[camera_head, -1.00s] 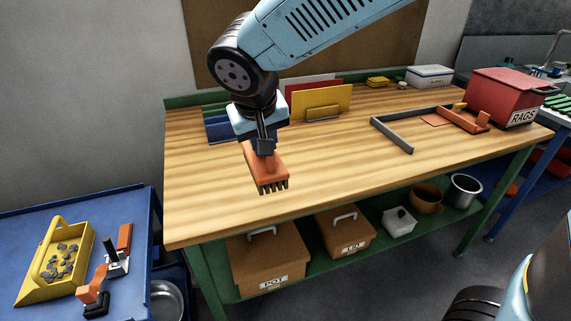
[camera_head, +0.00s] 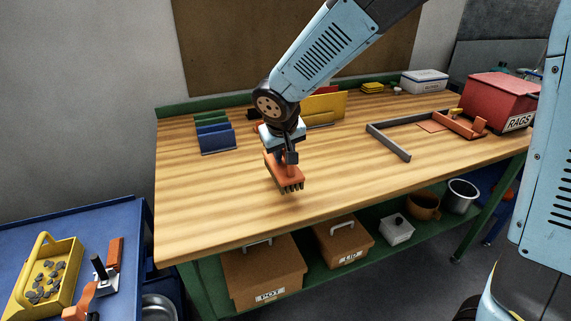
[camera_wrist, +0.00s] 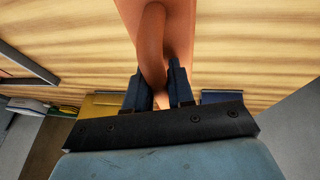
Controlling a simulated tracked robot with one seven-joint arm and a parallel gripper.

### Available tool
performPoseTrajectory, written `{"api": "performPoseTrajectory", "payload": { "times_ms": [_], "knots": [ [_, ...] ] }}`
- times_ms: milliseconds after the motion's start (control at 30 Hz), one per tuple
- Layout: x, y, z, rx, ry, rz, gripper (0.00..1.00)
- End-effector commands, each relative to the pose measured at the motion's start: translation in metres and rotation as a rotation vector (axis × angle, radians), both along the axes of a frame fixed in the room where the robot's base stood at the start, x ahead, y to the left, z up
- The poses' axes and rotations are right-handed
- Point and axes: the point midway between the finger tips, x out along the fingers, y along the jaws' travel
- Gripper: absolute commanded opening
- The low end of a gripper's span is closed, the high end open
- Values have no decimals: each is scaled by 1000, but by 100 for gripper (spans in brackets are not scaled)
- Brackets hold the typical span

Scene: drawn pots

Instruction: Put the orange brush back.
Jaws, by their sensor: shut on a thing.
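The orange brush (camera_head: 284,174) has a flat block and dark bristles pointing down. My gripper (camera_head: 290,155) is shut on its handle and holds it over the wooden workbench (camera_head: 215,210). In the wrist view the brush's orange handle (camera_wrist: 152,50) sits between my dark fingers (camera_wrist: 158,85). I cannot tell how high the bristles are above the bench top. An orange tray-like holder (camera_head: 458,124) lies at the bench's right, beside a grey angled frame (camera_head: 390,143).
Blue and green upright racks (camera_head: 215,138) and yellow panels (camera_head: 328,107) stand at the back. A red RAGS box (camera_head: 498,98) is at the right. A blue cart (camera_head: 85,235) with a yellow tray (camera_head: 48,283) stands at the left. The bench's front middle is clear.

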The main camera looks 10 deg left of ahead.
Motion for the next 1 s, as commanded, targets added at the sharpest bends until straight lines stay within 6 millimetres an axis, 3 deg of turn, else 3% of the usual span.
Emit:
{"api": "performPoseTrajectory", "payload": {
  "times_ms": [267,533,867,900,1000],
  "knots": [
    [11,-2,-13,0,1,-1,0],
    [13,-2,-45,0,0,2,0],
    [14,-2,-48,1,-1,-1,0],
    [13,-2,-48,1,-1,-1,26],
    [13,-2,-48,0,0,-1,35]
  ]
}}
